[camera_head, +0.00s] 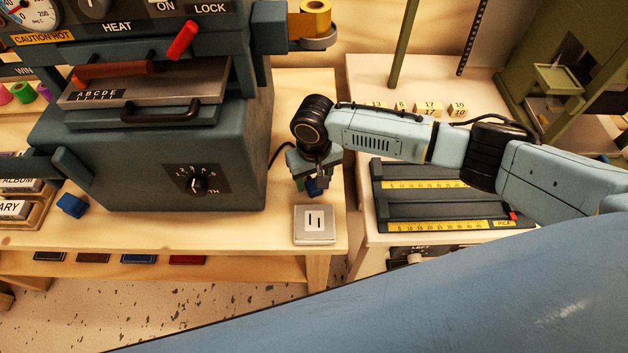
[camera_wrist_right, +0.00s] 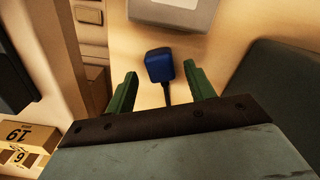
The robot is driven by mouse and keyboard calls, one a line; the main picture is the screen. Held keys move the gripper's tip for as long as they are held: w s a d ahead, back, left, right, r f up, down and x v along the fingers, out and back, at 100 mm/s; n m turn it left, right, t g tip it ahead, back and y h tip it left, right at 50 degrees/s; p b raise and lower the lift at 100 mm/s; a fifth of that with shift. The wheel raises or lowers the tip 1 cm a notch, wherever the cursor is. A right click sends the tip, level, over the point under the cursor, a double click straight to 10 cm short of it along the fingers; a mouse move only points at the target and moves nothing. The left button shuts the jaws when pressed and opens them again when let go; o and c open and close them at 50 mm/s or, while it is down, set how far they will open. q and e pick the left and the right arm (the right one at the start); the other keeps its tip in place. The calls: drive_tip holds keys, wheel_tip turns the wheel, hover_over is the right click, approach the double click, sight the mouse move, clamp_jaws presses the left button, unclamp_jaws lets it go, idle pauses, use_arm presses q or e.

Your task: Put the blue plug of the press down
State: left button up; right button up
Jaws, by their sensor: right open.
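The blue plug (camera_head: 314,187) is on or just above the wooden bench, right of the press, partly hidden by my right gripper in the head view. In the wrist view the plug (camera_wrist_right: 160,66) shows between and just beyond the fingertips, with a black cord running back from it. My right gripper (camera_head: 311,180) points down over it; its green fingers (camera_wrist_right: 161,72) are open, with a gap on either side of the plug. The dark press (camera_head: 150,150) stands to the left. My left gripper does not show.
A pale socket plate (camera_head: 315,224) with two slots lies on the bench in front of the plug. A separate blue block (camera_head: 71,206) lies left of the press. A side table with dark ruled trays (camera_head: 428,197) stands to the right, beyond a gap.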

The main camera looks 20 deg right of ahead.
wheel_tip(320, 180, up, 11)
drive_tip(key=p, duration=0.2)
drive_tip(key=shift+f, duration=0.1)
idle(0.5)
